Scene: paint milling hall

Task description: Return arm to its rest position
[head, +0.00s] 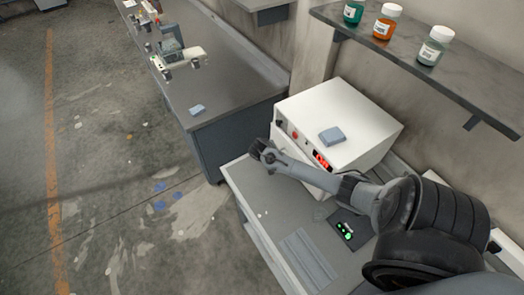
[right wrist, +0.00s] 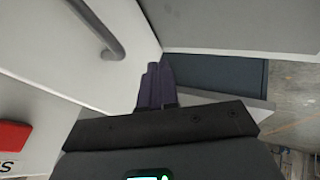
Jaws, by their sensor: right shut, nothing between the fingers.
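My right arm comes in from the right in the head view and reaches left across the front of a white box-shaped machine (head: 335,105). My right gripper (head: 262,150) is in front of the machine's left part, above the grey bench. In the right wrist view the two dark fingers of the gripper (right wrist: 156,86) lie together, shut with nothing between them. A white surface with a grey bar handle (right wrist: 97,28) is close by on the left of that view. I cannot tell whether the gripper touches anything. My left gripper is not in view.
The machine has a red lit display (head: 321,160) and a blue-grey block (head: 332,136) on top. A dark pad with green lights (head: 347,230) lies on the bench (head: 265,200). A shelf (head: 470,75) with three jars is above right. Another bench (head: 225,75) stands behind.

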